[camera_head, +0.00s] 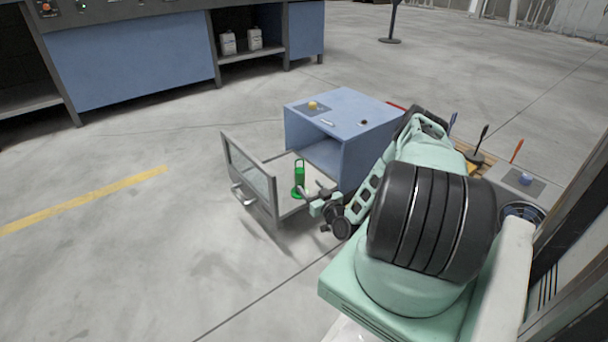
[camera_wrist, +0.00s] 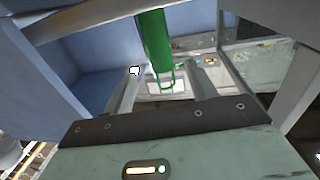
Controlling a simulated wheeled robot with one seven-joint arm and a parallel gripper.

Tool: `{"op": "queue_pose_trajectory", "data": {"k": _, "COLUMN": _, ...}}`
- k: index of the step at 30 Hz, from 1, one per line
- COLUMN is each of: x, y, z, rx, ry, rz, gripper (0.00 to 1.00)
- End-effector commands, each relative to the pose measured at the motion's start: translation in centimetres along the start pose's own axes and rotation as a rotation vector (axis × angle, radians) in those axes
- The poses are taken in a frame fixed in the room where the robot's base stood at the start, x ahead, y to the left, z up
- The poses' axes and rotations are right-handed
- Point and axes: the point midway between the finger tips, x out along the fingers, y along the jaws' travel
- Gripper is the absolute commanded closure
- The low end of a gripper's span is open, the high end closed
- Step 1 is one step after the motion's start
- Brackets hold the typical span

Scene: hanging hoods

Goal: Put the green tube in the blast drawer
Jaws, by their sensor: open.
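The green tube (camera_head: 299,176) stands upright on a green base inside the pulled-out drawer (camera_head: 232,152) of a blue box (camera_head: 362,135). The drawer has a framed clear front and a handle on its outer side. My gripper (camera_head: 312,197) is open and low at the drawer's right side, beside the tube's lower part. In the wrist view the tube (camera_wrist: 155,38) is just beyond the spread fingers of my gripper (camera_wrist: 164,82). No finger grips the tube, and I cannot tell whether one touches it.
Several upright tools stand right of my arm. The floor left of the drawer is clear.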

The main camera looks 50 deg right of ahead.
Motion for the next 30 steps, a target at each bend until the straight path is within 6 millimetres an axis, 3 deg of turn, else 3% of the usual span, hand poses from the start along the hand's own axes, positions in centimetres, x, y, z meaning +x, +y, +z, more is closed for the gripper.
{"op": "queue_pose_trajectory", "data": {"k": 7, "x": -2.2, "y": 0.0, "z": 0.0, "rx": 0.000, "ry": 0.000, "rz": -0.001, "gripper": 0.43}}
{"op": "queue_pose_trajectory", "data": {"k": 30, "x": -2.3, "y": 0.0, "z": 0.1, "rx": 0.000, "ry": -0.001, "rz": 0.000, "gripper": 0.43}}
